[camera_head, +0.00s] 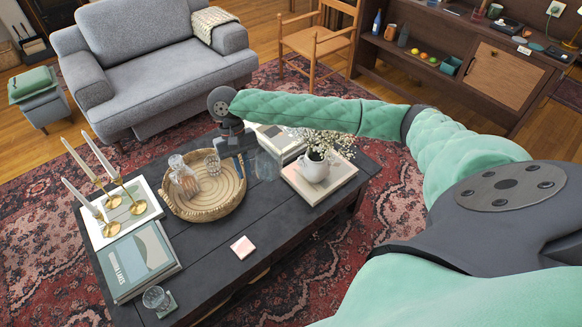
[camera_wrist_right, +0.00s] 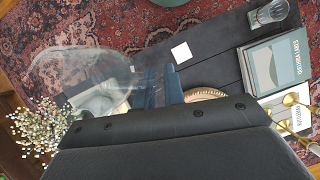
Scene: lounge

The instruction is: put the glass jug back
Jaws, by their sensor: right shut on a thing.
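The clear glass jug (camera_head: 265,162) is faint in the head view, beside the right edge of the round woven tray (camera_head: 178,208). It shows large in the right wrist view (camera_wrist_right: 85,72). My right gripper (camera_head: 241,165) reaches down over the coffee table (camera_head: 225,262). Its blue fingers (camera_wrist_right: 165,86) are shut on the jug's side. I cannot tell whether the jug's base touches the table. A glass decanter (camera_head: 181,178) and a cut glass (camera_head: 212,164) stand in the tray. My left gripper is not in view.
A white flower pot (camera_head: 314,168) stands on books at the right. A tumbler (camera_head: 154,297) and a pale coaster (camera_head: 243,247) are at the front. The table's front right is bare.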

